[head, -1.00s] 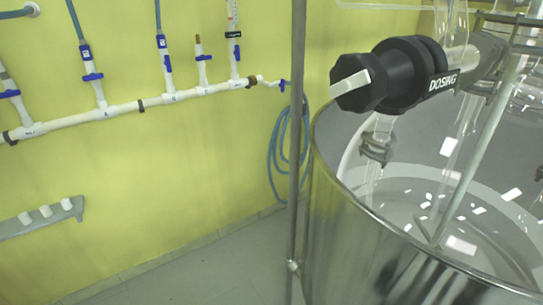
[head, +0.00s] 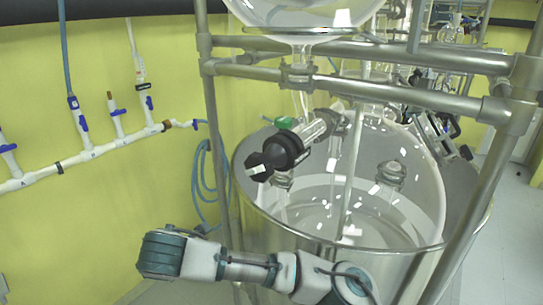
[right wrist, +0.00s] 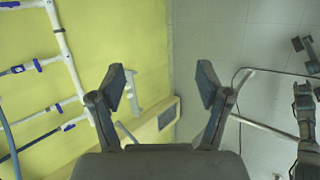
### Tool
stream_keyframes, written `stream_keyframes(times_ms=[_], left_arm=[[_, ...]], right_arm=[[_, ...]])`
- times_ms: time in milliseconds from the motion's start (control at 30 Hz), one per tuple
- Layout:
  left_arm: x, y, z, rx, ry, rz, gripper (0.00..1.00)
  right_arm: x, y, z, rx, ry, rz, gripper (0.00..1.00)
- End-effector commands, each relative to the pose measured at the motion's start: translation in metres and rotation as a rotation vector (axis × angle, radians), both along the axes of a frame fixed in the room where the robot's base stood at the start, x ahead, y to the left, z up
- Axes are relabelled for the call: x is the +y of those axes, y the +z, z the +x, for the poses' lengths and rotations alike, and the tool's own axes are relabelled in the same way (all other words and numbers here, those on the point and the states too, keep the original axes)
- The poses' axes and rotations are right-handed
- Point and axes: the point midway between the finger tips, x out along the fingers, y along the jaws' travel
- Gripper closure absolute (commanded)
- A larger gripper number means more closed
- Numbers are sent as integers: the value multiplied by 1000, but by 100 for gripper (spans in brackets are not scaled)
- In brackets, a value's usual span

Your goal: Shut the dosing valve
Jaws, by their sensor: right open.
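The dosing valve (head: 275,157) is in the middle of the head view, on a glass pipe above the steel vessel. It has a black ribbed body and a black knob with a white bar on its face. The valve does not show there. I cannot make out my left gripper.
The steel vessel (head: 243,190) and frame posts (head: 212,125) surround the valve, with horizontal rails (head: 370,88) above. A green-capped part (head: 286,122) sits just behind it. White wall pipes (head: 98,149) and a blue hose (head: 203,178) are at left.

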Motion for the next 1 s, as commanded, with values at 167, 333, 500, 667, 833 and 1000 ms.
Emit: stream_keyframes(times_ms=[167, 333, 500, 667, 833, 1000], left_arm=[[5, 21, -15, 8, -3, 2, 60], [5, 36, -29, 13, -3, 5, 60], [5, 47, -38, 19, -5, 13, 60], [5, 50, -42, 20, -5, 13, 60], [8, 39, -44, 21, -5, 8, 60], [10, 12, -45, 22, -7, 4, 60]], right_arm=[[-22, 86, -60, -319, 50, -470, 24], [-76, 156, -100, -531, -69, -905, 24], [-131, 214, -131, -617, -260, -1201, 24], [-154, 242, -152, -631, -380, -1329, 24], [-150, 243, -156, -631, -406, -1361, 24], [-142, 237, -151, -636, -400, -1356, 24]])
